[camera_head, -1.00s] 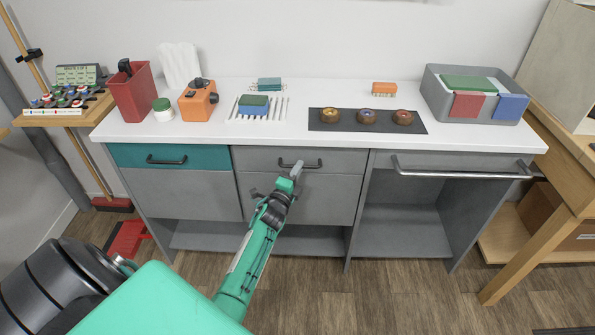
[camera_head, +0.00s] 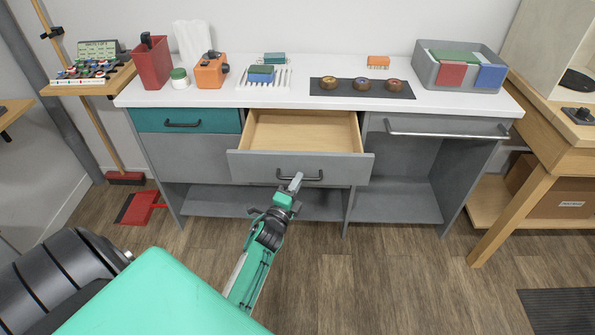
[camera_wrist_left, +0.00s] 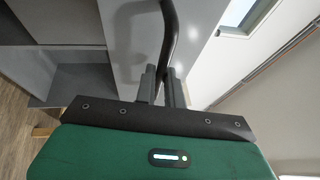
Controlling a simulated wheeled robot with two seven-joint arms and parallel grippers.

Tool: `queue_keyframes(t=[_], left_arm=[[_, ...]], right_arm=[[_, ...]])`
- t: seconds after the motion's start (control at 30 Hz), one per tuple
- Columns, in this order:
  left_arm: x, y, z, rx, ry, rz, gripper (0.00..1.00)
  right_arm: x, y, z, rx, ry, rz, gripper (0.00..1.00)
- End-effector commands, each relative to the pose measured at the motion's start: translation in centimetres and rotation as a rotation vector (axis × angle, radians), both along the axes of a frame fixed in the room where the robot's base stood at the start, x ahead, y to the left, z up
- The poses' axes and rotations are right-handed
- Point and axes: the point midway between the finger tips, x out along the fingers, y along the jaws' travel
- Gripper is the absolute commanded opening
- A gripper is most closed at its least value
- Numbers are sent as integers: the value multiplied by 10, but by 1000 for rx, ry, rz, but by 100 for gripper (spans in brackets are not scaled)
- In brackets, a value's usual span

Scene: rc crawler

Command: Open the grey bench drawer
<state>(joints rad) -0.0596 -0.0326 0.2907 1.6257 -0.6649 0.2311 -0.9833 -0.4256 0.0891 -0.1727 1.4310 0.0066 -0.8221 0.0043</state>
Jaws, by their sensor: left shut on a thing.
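The grey bench drawer (camera_head: 250,166) stands pulled well out of the bench in the head view. Its pale wooden inside (camera_head: 303,132) shows and looks empty. A dark bar handle (camera_head: 313,178) runs across its grey front. My left gripper (camera_head: 295,183) is at the handle's left part, shut on it. In the left wrist view the two fingers (camera_wrist_left: 163,88) close around the dark curved handle (camera_wrist_left: 170,35). My right gripper is not in view.
A teal drawer (camera_head: 187,120) to the left is shut. The white worktop (camera_head: 215,97) holds a red holder (camera_head: 152,65), an orange device (camera_head: 211,72), a black mat (camera_head: 360,90) and a grey bin (camera_head: 425,70). A wooden table (camera_head: 550,130) stands at right. The floor in front is clear.

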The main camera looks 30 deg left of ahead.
Motion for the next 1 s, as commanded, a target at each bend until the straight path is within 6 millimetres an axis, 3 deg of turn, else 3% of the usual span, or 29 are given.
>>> queue_keyframes(t=[0.2, 0.6, 0.63, 0.73, 1.0], left_arm=[[-18, -10, -1, -2, 2, 1, 0], [-20, -12, -1, -1, 2, 1, 0], [-20, -12, -1, -1, 2, 1, 13], [-20, -12, -1, -1, 2, 1, 32], [-20, -12, -1, -1, 1, 0, 32]], right_arm=[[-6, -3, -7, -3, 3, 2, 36], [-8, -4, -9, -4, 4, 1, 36], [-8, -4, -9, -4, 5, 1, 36], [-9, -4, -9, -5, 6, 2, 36], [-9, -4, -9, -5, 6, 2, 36]])
